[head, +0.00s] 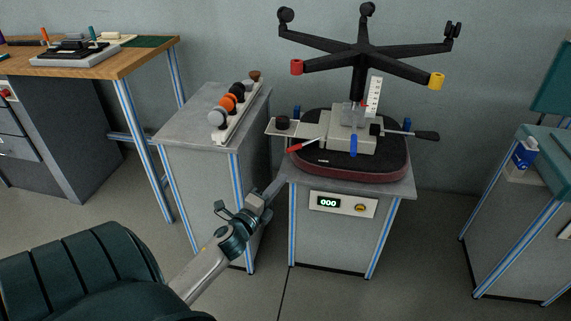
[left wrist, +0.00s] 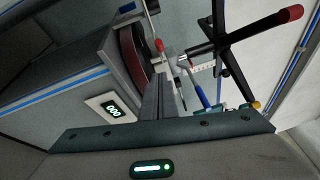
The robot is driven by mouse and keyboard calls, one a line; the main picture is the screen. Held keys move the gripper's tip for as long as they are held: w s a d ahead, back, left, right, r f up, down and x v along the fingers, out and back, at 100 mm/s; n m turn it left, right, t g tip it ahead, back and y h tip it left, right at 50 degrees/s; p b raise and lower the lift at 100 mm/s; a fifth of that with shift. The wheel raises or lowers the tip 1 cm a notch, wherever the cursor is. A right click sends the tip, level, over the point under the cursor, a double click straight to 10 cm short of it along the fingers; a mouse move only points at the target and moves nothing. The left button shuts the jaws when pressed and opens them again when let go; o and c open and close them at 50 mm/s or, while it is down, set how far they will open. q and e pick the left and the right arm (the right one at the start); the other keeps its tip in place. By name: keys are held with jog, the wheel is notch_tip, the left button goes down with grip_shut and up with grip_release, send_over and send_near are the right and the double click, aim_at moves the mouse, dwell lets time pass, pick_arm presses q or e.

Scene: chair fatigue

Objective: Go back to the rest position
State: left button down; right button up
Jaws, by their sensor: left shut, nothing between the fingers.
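My left gripper (head: 275,188) is in front of the left front corner of the middle grey test bench (head: 398,187). In the left wrist view its fingers (left wrist: 157,88) are together with nothing between them. My right gripper is in neither view. On the bench lies a dark padded seat (head: 395,160) with a red-brown edge. A light grey fixture (head: 345,140) sits on the seat. Above it stands an upturned black five-arm chair base (head: 364,48), with a red-ended arm (head: 296,67) and a yellow-ended arm (head: 436,80).
The bench panel (head: 343,204) reads 000. A grey cabinet (head: 172,125) to the left bears a rack of knobs (head: 231,107). A wooden table (head: 125,62) stands farther left, a teal-topped bench (head: 548,160) at right. The floor (head: 425,270) right of the middle bench is clear.

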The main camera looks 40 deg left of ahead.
pick_arm(q)
jog(key=shift+s, duration=0.2)
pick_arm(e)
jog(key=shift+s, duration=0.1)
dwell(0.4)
